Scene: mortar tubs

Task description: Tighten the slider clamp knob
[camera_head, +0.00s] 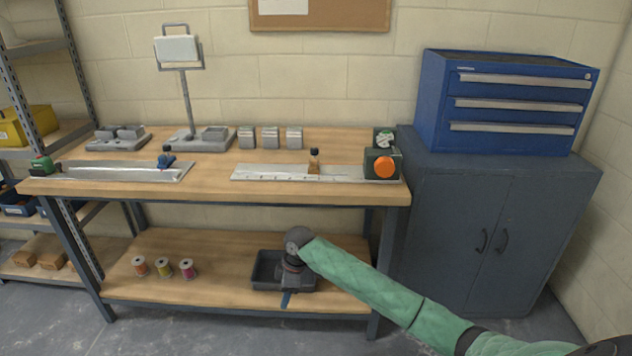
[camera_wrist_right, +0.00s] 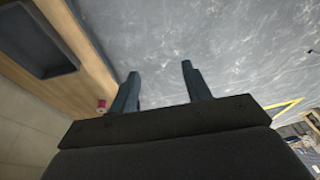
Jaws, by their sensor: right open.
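Two metal rails lie on the workbench in the head view. The left rail (camera_head: 120,172) carries a blue slider (camera_head: 166,160) with a dark knob on top. The right rail (camera_head: 255,173) carries a small brass-coloured slider (camera_head: 314,165) with a dark knob (camera_head: 314,152) on top. I cannot tell how tight either knob is. My right gripper (camera_head: 287,299) points down in front of the lower shelf, well below and apart from both sliders. In the right wrist view its two fingers (camera_wrist_right: 162,82) stand apart with nothing between them. My left gripper is out of view.
The lower shelf (camera_head: 215,285) holds spools and a dark tub (camera_head: 264,272). A grey cabinet (camera_head: 465,220) stands right.

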